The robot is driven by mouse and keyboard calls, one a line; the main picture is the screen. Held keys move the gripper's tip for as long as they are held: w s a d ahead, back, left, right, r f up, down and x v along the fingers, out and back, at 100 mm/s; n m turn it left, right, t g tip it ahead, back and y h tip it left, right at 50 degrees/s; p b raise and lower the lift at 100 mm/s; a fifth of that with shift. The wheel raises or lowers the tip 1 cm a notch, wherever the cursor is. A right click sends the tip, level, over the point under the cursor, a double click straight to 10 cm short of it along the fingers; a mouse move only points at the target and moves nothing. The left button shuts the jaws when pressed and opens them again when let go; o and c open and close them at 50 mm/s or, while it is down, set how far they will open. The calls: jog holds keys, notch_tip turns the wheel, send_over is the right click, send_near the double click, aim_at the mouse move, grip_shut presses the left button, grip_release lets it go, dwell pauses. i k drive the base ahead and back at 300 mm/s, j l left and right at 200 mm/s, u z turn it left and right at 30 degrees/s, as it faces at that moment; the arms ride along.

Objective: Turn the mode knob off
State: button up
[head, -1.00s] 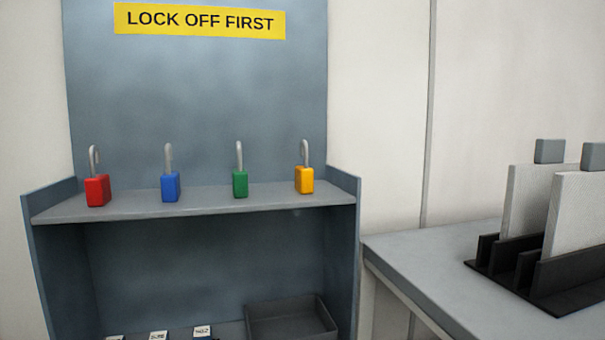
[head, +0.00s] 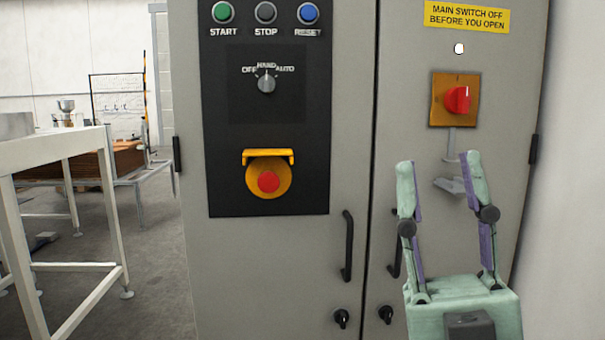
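The mode knob (head: 266,82) is a small grey rotary knob on the black control panel (head: 225,190) of a grey cabinet. Labels OFF, HAND and AUTO sit above it, from left to right. The knob looks upright, towards HAND, but it is small in the picture. My gripper (head: 438,160), pale green with purple pads, is in front of the right cabinet door, right of and lower than the knob. Its fingers are spread apart with nothing between them. It is clear of the knob.
START (head: 223,13), STOP (head: 265,13) and RESET (head: 308,13) buttons are above the knob. A red emergency stop (head: 268,182) under a yellow guard is below. A red main switch (head: 457,100) is on the right door. Black handles (head: 347,246) stick out. A white table (head: 60,150) stands left.

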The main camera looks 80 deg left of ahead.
aim_at(267, 84)
jog(key=u, duration=2.45)
